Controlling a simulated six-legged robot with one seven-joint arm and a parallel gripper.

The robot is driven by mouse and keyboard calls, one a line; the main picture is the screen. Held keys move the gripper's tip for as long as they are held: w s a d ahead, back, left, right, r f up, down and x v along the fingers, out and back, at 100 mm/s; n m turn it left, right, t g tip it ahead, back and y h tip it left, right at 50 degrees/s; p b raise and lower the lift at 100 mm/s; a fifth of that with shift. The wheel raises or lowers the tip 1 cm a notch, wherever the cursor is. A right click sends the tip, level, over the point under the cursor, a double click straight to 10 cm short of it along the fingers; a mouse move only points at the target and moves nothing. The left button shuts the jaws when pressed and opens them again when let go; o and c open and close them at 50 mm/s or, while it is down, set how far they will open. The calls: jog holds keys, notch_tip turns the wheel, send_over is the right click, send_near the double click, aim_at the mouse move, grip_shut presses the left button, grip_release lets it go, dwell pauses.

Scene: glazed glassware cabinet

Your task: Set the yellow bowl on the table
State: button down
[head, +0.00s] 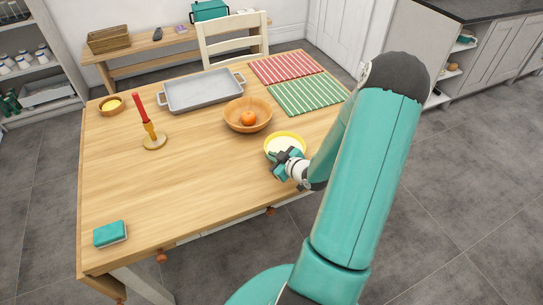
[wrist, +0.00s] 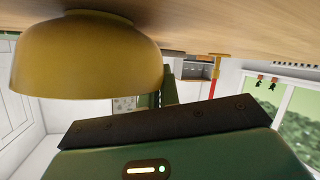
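The yellow bowl (head: 285,136) is upright near the table's front right edge, with a pale inside. In the wrist view, which is upside down, the bowl (wrist: 85,58) fills the upper left, its base against or very close to the wooden table (wrist: 215,35). My gripper (head: 276,160) is at the bowl's near left side in the head view and hides part of it. In the wrist view a finger (wrist: 168,90) shows beside the bowl's wall. I cannot tell whether the fingers grip the rim.
A wooden bowl with an orange (head: 248,119) stands just behind. Green (head: 305,94) and red (head: 285,68) striped mats, a grey tray (head: 202,91), a red candle in a holder (head: 152,140), a small bowl (head: 111,105) and a teal sponge (head: 110,234) surround clear table space at left and front.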

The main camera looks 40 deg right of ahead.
jog(key=c, duration=1.6)
grip_release()
jog(key=shift+f, duration=0.1)
jog(key=shift+r, duration=0.2)
jog(key=v, duration=1.2)
jog(key=w+a+r+m+g+h, duration=0.1)
jog(key=w+a+r+g+h, duration=0.2)
jog(key=r, duration=0.5)
jog(key=w+a+r+m+g+h, duration=0.1)
jog(key=w+a+r+g, duration=0.1)
jog(key=w+a+r, duration=0.35)
jog(key=s+a+r+g+y, duration=0.1)
jog(key=s+a+r, duration=0.2)
jog(key=a, duration=0.3)
jog(key=s+a+r+m+g+y, duration=0.1)
jog(key=s+a+r, duration=0.3)
jog(key=s+a, duration=0.2)
jog(key=s+a+r+g+y, duration=0.1)
jog(key=s+a+r, duration=0.3)
jog(key=a, duration=0.4)
jog(key=shift+s+a+r+y, duration=0.2)
jog(key=shift+s+r+y, duration=0.1)
jog(key=shift+y, duration=0.3)
